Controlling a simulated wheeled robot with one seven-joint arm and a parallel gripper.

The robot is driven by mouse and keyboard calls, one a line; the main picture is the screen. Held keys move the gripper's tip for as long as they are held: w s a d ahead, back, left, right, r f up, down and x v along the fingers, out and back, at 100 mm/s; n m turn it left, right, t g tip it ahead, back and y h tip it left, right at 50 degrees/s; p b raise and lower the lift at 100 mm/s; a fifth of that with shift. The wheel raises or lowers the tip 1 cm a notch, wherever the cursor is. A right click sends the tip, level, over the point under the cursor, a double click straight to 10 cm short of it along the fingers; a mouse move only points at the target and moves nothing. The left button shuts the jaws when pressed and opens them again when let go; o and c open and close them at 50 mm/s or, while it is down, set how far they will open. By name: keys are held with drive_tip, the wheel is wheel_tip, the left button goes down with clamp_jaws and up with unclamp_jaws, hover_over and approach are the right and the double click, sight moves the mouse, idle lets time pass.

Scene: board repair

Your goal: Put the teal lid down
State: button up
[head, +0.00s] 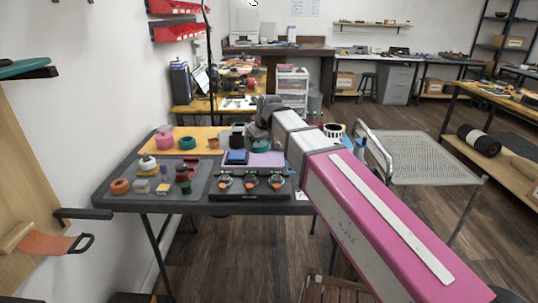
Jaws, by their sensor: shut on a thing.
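My gripper (260,135) is over the back right part of the grey folding table (125,205), partly hidden behind my own arm. It is shut on the teal lid (261,145), which shows as a small teal patch just below it, above or against the lilac mat (270,159). I cannot tell whether the lid touches the mat. Another teal round piece (187,143) sits on the orange mat (209,134) at the back left, next to a pink round container (163,142).
A black tray (251,196) with three round, dark, orange-marked items stands at the table's front. Small pots and blocks crowd the table's left. A mesh-topped metal table (425,160) stands at right.

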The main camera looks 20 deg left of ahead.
hover_over(265, 158)
drive_tip(key=d, duration=0.1)
drive_tip(key=f, duration=0.3)
drive_tip(key=shift+s+d+f, duration=0.15)
drive_tip(key=shift+s, duration=0.25)
drive_tip(key=shift+f, duration=2)
drive_tip(key=shift+f, duration=0.1)
drive_tip(key=o, duration=0.7)
drive_tip(key=shift+o, duration=0.2)
drive_tip(key=v, duration=1.2)
